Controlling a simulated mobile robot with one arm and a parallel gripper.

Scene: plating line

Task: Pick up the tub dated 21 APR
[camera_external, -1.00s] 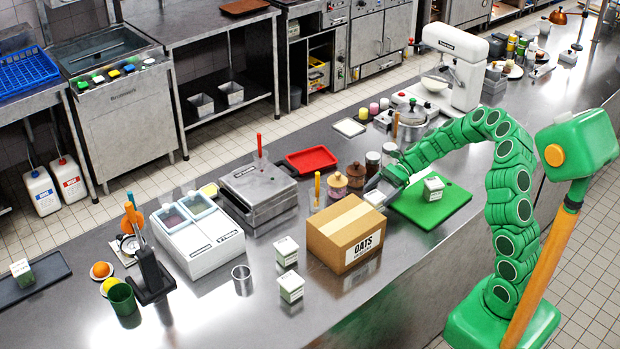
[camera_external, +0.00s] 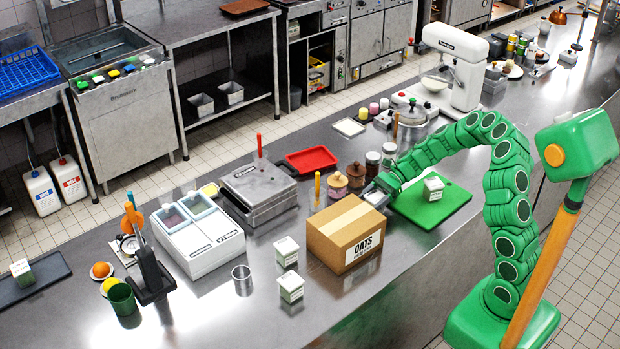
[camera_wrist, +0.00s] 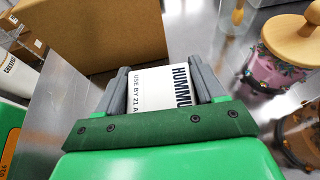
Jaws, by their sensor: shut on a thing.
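In the wrist view my gripper (camera_wrist: 165,95) is shut on a white-lidded tub (camera_wrist: 160,88). Its label reads in part "USE BY 21 A" and "HUMMU"; the rest is cut off by the gripper. In the external view my gripper (camera_external: 382,192) is behind the right end of the oats box, with the held tub (camera_external: 375,198) partly hidden there. Other white-lidded tubs stand on the counter: two left of the box (camera_external: 287,251) (camera_external: 291,287) and one on the green board (camera_external: 433,188). Their dates are too small to read.
The cardboard oats box (camera_external: 325,238) stands close to my gripper. Lidded jars (camera_external: 337,184) stand just behind it, and a green board (camera_external: 440,209) lies to the right. A red tray (camera_external: 312,159) lies farther back. The counter's front edge is clear right of the box.

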